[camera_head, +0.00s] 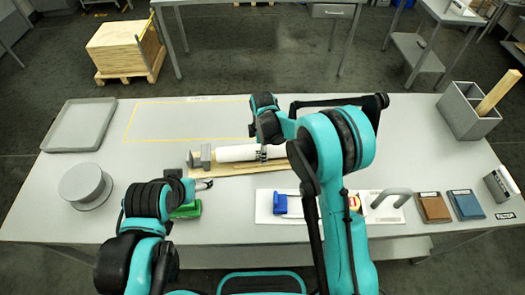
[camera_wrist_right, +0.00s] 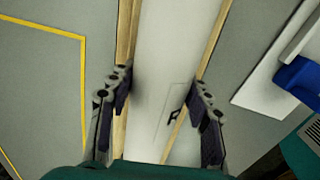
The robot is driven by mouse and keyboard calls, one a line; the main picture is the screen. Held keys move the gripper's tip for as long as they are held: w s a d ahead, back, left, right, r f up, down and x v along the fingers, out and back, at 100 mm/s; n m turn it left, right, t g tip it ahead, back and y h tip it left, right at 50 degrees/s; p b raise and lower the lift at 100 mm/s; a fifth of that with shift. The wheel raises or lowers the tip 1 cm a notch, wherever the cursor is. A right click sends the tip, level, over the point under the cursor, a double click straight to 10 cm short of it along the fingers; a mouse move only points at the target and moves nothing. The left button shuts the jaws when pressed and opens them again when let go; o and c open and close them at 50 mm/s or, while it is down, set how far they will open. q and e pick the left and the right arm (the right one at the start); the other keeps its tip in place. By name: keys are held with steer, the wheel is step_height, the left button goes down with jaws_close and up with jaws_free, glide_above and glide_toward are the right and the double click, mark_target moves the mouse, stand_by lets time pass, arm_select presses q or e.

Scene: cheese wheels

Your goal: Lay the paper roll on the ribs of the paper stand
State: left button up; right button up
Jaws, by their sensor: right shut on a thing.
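The white paper roll (camera_head: 237,153) lies lengthwise over the wooden paper stand (camera_head: 236,170) in the middle of the table. My right gripper (camera_head: 264,153) is shut on the roll, near its right part in the head view. In the right wrist view, the roll (camera_wrist_right: 172,60) runs between the fingers of my right gripper (camera_wrist_right: 157,112), with light wooden strips (camera_wrist_right: 125,35) along both sides. I cannot tell whether the roll touches the ribs. My left gripper (camera_head: 204,184) is low in front of the stand, beside a green object; its finger opening is unclear.
A grey block (camera_head: 200,157) stands at the roll's left end. A green object (camera_head: 187,210) and a blue object (camera_head: 280,203) on a white board lie in front. A grey tray (camera_head: 80,125) and round grey spool (camera_head: 86,185) are left. The yellow-outlined area (camera_head: 180,122) is clear.

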arm_select(q)
steer(key=shift+s+f+b, duration=0.25)
steer(key=shift+f+b, duration=0.1)
steer(key=shift+b, duration=0.05)
arm_select(e)
steer(key=shift+s+f, duration=0.25)
steer(key=shift+f, duration=0.15)
arm_select(q)
steer(key=shift+s+f+b, duration=0.2)
steer(key=shift+b, duration=0.1)
arm_select(e)
steer(key=shift+s+f, duration=0.15)
steer(key=shift+f, duration=0.1)
jaws_close()
steer(key=o, duration=1.4)
jaws_free()
steer(key=o, duration=0.3)
steer(key=shift+w+f, duration=0.15)
steer(key=shift+w, duration=0.05)
steer(key=shift+w+f, duration=0.15)
steer(key=shift+w, duration=0.15)
steer(key=shift+s+r, duration=0.25)
steer(key=shift+r, duration=0.05)
steer(key=shift+w, duration=0.15)
steer(key=shift+c, duration=0.8)
arm_select(q)
steer(key=shift+w, duration=0.4)
